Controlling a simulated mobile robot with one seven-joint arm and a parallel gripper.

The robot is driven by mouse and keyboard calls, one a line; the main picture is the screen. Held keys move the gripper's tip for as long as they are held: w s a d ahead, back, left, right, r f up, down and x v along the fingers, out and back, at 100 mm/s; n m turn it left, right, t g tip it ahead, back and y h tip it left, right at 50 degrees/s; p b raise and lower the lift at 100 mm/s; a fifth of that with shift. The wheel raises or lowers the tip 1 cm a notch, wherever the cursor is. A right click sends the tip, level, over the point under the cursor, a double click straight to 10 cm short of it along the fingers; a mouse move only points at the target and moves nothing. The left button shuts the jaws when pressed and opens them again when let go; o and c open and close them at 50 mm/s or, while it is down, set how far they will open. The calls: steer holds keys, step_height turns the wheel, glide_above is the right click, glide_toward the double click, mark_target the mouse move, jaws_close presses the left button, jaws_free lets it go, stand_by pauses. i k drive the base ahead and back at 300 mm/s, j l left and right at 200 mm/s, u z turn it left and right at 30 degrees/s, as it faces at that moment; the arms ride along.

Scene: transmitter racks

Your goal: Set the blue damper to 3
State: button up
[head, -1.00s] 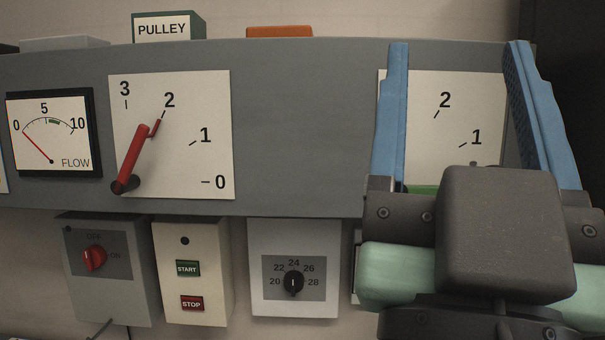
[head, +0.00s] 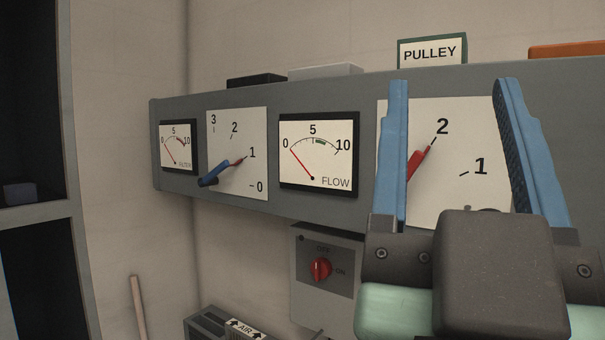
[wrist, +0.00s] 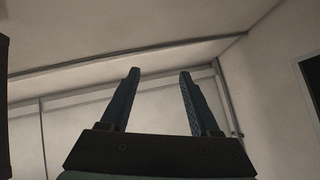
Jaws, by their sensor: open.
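The blue damper (head: 214,175) is a blue lever with a red tip on a white scale plate (head: 253,125) marked 0 to 3, left of centre in the head view. Its red pointer tip lies by the 1 mark. My gripper (head: 450,90) is open and empty, at the right of the head view, well to the right of the blue damper. It overlaps the red lever's plate in the picture. In the wrist view my gripper (wrist: 160,78) shows its two blue fingers apart, with only wall and ceiling beyond.
A red lever (head: 417,163) on another scale plate is partly hidden behind my gripper. A FLOW gauge (head: 318,160) sits between the two plates, and a FILTER gauge (head: 178,148) is left of the blue damper. A switch box (head: 327,250) hangs below. A dark shelf (head: 38,212) stands far left.

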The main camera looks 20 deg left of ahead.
mark_target(210, 179)
steer(key=u, duration=0.95)
steer(key=i+j+u, duration=0.1)
steer(key=i, duration=0.5)
steer(key=i+j+u, duration=0.1)
steer(key=i, duration=0.5)
